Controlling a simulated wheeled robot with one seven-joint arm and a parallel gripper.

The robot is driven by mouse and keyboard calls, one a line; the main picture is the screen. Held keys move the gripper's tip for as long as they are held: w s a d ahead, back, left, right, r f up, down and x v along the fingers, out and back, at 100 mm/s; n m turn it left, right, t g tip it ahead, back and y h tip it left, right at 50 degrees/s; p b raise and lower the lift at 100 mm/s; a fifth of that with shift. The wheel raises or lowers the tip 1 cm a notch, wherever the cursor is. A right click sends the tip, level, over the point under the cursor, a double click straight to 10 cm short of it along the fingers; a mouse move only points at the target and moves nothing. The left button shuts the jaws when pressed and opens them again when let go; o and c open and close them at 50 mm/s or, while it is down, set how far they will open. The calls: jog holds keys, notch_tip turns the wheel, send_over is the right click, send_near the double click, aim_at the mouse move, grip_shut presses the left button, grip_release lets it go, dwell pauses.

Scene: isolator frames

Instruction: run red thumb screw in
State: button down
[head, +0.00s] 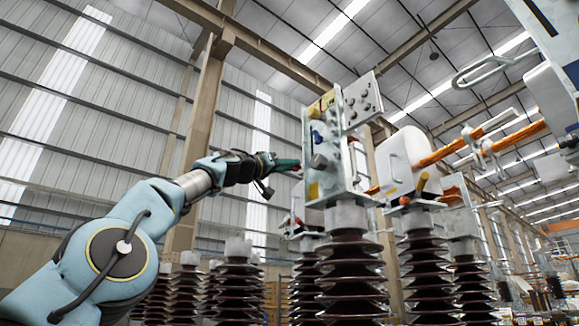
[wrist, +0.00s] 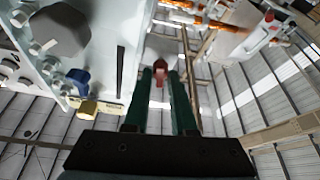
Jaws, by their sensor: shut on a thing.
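My gripper (head: 286,164) reaches from the left to the left side of a pale metal plate assembly (head: 347,165) on top of a brown ribbed insulator. In the wrist view its two green fingers (wrist: 161,88) are closed on the red thumb screw (wrist: 158,72), which shows between and just beyond their tips. The pale plate (wrist: 110,35) is to the left of the fingers in that view. In the head view the screw is too small to make out clearly. The hole for the screw is not visible, and I cannot tell how deep the screw sits.
The plate carries a blue knob (wrist: 78,80), a yellow part (wrist: 97,108) and a big grey hex bolt (wrist: 60,30). Several ribbed insulators (head: 350,275) stand below and behind. A white housing (head: 402,160) with orange bars is to the right. Open air surrounds my arm at upper left.

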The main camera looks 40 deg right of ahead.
jog(key=shift+m, duration=0.5)
jog(key=c, duration=1)
grip_release()
jog(key=shift+d+f, duration=0.1)
jog(key=shift+b+v, duration=4.9)
jog(key=shift+v, duration=0.5)
jog(key=shift+w, duration=0.1)
